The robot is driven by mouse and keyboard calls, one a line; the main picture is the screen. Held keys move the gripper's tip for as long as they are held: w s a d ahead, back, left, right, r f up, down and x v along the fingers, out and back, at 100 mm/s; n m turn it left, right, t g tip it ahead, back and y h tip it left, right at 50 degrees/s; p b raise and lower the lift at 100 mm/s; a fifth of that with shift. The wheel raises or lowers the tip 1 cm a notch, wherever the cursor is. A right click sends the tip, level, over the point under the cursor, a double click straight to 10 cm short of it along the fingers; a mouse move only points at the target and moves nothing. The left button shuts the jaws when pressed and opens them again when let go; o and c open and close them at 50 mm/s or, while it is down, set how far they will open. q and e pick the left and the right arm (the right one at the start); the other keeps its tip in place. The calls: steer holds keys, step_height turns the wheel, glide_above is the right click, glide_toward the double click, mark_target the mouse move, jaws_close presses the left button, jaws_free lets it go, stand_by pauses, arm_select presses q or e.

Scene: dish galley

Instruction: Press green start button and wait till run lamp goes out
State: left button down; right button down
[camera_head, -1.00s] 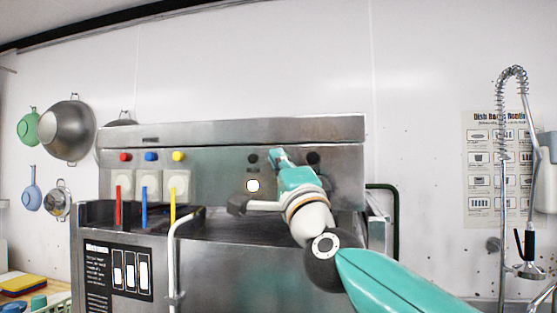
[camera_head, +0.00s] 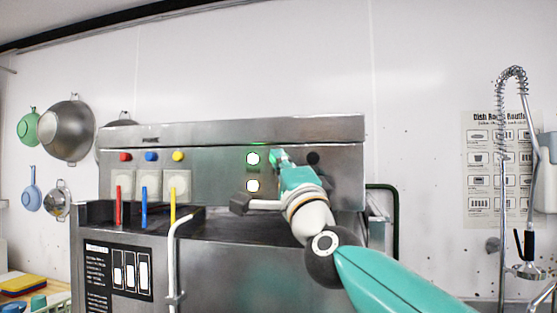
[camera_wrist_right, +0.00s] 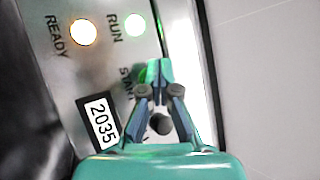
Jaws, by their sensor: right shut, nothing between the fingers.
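My right gripper (camera_head: 280,158) is shut and empty, with its tips up at the machine's front panel (camera_head: 220,175). In the right wrist view the closed fingertips (camera_wrist_right: 160,68) are beside the START label (camera_wrist_right: 127,80). The green start button (camera_wrist_right: 144,76) is mostly hidden behind the fingers, and I cannot tell whether it is pressed in. The run lamp (camera_head: 253,159) is lit with a green glow, and it also shows bright in the wrist view (camera_wrist_right: 134,25). The ready lamp (camera_head: 253,186) below it is lit warm white. My left gripper is not in view.
A black knob (camera_head: 313,158) is right of my gripper. Red (camera_head: 125,157), blue (camera_head: 151,156) and yellow (camera_head: 178,156) buttons sit at the panel's left, above coloured levers (camera_head: 144,208). A pale bent pipe (camera_head: 174,250) rises in front. A spray hose (camera_head: 525,180) hangs at the right.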

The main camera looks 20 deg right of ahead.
steer(key=shift+s, duration=0.1)
steer(key=shift+s+a, duration=0.4)
steer(key=shift+s, duration=0.2)
steer(key=s+a, duration=0.2)
steer(key=s, duration=0.2)
steer(key=shift+s+a, duration=0.1)
steer(key=shift+a, duration=0.3)
steer(key=shift+f, duration=0.1)
stand_by(0.8)
